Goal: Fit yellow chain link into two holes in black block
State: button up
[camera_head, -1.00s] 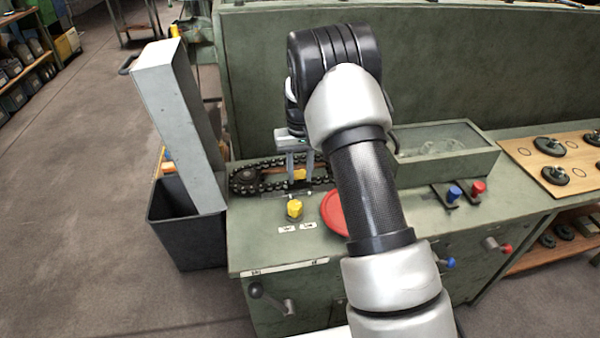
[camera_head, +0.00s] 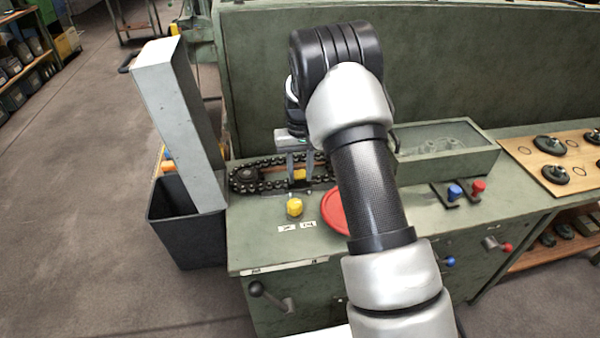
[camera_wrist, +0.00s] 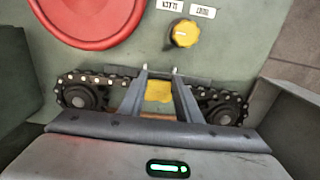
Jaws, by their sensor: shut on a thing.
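The yellow chain link (camera_wrist: 159,91) is between the two fingers of my gripper (camera_wrist: 160,75) in the wrist view. It also shows as a small yellow piece in the head view (camera_head: 299,175). My gripper (camera_head: 301,180) is shut on it and points down at the chain (camera_head: 270,171). The link lies level with the gap between the two chain runs in the wrist view. A dark bar, perhaps the black block (camera_wrist: 198,72), lies just past the fingertips. Its holes cannot be made out, and I cannot tell whether the link touches it.
Sprockets (camera_wrist: 81,98) carry the chain on both sides of my fingers. A yellow knob (camera_head: 294,207) and a red round disc (camera_head: 335,211) stand on the green bench (camera_head: 262,236). A grey slanted post (camera_head: 180,120) and dark bin (camera_head: 183,225) are at left.

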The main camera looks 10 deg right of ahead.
jog(key=shift+f+b, duration=0.55)
jog(key=shift+f, duration=0.45)
dwell(1.2)
jog(key=o, duration=1.7)
jog(key=shift+o, duration=0.2)
notch_tip(320, 180, up, 8)
jog(key=p, duration=0.5)
jog(key=shift+r, duration=0.25)
